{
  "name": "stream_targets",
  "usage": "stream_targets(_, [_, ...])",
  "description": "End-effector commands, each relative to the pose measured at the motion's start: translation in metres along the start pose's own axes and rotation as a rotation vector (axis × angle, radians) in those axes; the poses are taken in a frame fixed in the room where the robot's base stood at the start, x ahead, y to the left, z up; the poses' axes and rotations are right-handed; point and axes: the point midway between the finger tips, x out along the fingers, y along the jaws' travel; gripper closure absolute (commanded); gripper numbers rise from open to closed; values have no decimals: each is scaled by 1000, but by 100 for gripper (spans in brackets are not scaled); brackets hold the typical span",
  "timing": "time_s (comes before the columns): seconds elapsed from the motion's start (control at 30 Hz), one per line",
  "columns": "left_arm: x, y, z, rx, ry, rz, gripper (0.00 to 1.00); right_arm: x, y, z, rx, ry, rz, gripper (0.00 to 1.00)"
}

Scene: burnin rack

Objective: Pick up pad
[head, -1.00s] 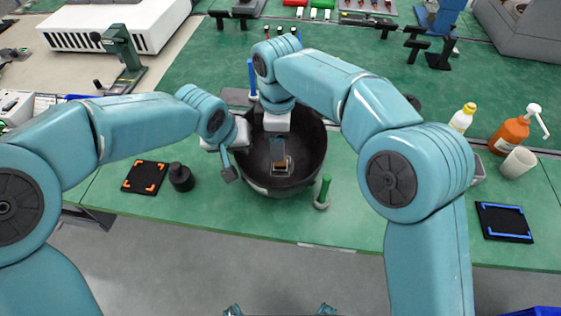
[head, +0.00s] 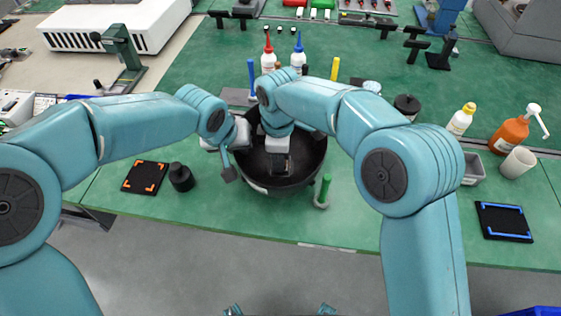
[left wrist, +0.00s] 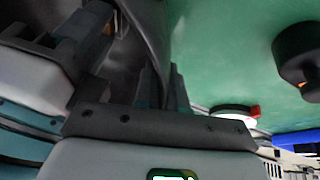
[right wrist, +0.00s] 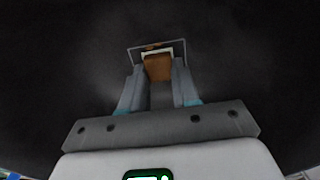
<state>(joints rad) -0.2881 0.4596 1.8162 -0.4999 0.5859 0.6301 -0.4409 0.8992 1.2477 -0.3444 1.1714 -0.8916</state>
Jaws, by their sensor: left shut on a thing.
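A black round bowl (head: 306,172) stands near the table's front edge. My left gripper (head: 234,158) is shut on the left rim of the bowl; in the left wrist view the bowl's dark wall (left wrist: 155,35) runs between its fingers. My right gripper (head: 280,168) points down inside the bowl. In the right wrist view its fingers (right wrist: 157,85) stand apart, with a brown pad (right wrist: 158,67) at their tips and a thin metal frame (right wrist: 131,56) around the pad. Whether the fingers touch the pad is unclear. In the head view my right gripper hides the pad.
A black cylinder (head: 181,177) and orange-marked mat (head: 146,177) are at left; a blue-marked mat (head: 504,222) is at right. Bottles (head: 298,55) stand behind my right arm. The front table strip is mostly clear.

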Motion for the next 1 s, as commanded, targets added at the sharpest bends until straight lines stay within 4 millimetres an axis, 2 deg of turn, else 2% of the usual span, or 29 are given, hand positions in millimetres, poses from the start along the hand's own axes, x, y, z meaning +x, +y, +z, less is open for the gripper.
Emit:
stream_targets(0.27, [0,0,0,0,1,1,100,-3,0,0,0,1,1,98])
stream_targets(0.37, [0,0,0,0,1,0,100,-15,1,-1,0,3,4,98])
stream_targets(0.7, [0,0,0,0,1,1,100,-84,1,-1,-1,3,3,98])
stream_targets(0.83, [0,0,0,0,1,1,100,-97,0,0,0,1,0,98])
stream_targets(1.0, [0,0,0,0,1,1,100,-101,0,0,-1,1,-1,98])
